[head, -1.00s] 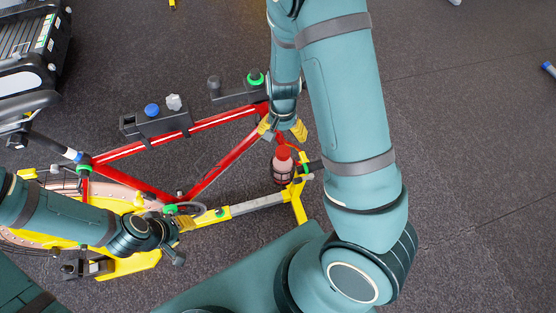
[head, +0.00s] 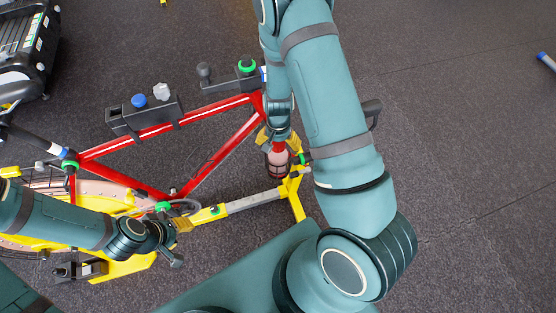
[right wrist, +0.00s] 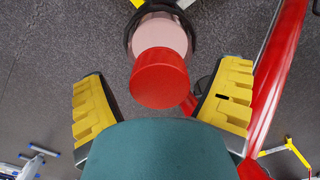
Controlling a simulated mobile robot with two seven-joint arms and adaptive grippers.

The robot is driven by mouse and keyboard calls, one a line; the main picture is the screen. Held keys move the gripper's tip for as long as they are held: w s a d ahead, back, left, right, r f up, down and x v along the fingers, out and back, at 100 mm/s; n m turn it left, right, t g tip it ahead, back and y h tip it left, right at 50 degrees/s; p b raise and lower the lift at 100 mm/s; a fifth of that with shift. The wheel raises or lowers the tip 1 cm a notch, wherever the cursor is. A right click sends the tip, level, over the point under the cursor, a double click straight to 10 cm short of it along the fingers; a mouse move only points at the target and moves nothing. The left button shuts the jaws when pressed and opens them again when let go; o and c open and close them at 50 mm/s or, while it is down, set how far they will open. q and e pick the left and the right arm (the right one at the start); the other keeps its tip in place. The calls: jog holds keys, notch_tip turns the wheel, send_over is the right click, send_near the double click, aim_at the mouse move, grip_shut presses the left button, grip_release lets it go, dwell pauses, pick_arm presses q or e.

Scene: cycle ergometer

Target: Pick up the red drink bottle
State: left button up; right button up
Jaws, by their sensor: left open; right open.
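The red drink bottle (head: 278,165) has a red cap and a pinkish see-through body. It sits in a black cage near the yellow and grey base beam of the red-framed cycle. In the right wrist view, its red cap (right wrist: 159,78) points at the camera. My right gripper (head: 278,141) is open at the cap end of the bottle. In the right wrist view, its yellow fingers (right wrist: 160,100) stand on either side of the cap, with gaps on both sides. My left gripper (head: 180,228) is open and empty by the cycle's lower frame.
The red frame tube (right wrist: 278,70) runs close beside the right gripper's finger. The yellow base (head: 290,200) lies below the bottle. A black box (head: 145,115) with blue and white knobs sits on the upper tube.

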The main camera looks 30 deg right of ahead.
jog(key=shift+f, duration=0.3)
jog(key=shift+r, duration=0.1)
jog(key=c, duration=1.5)
